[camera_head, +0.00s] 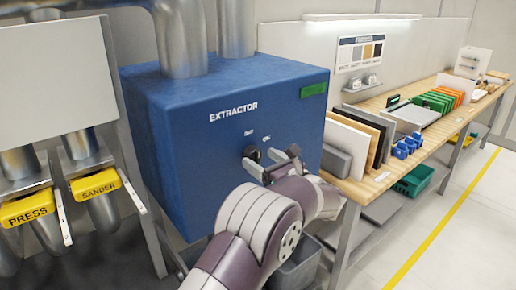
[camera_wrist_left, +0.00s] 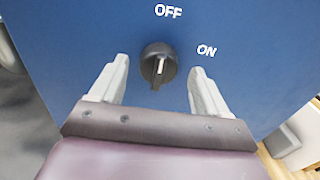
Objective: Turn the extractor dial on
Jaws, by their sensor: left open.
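The blue extractor box (camera_head: 180,130) carries a round black dial (camera_head: 249,152) on its front face. In the left wrist view the dial (camera_wrist_left: 158,63) has a white line that points up, roughly toward the OFF label (camera_wrist_left: 168,11). The ON label (camera_wrist_left: 206,50) is to the dial's upper right. My left gripper (camera_head: 272,158) is open in front of the panel. In the wrist view its fingers stand on either side of the dial, with a visible gap on each side. My right gripper is not in view.
Yellow PRESS (camera_head: 28,207) and SANDER (camera_head: 96,185) handles hang on ducts at the left. A wooden bench (camera_head: 375,183) with upright panels (camera_head: 360,135) and blue bins (camera_head: 405,147) runs along the right. A grey bin (camera_head: 297,270) stands below the extractor.

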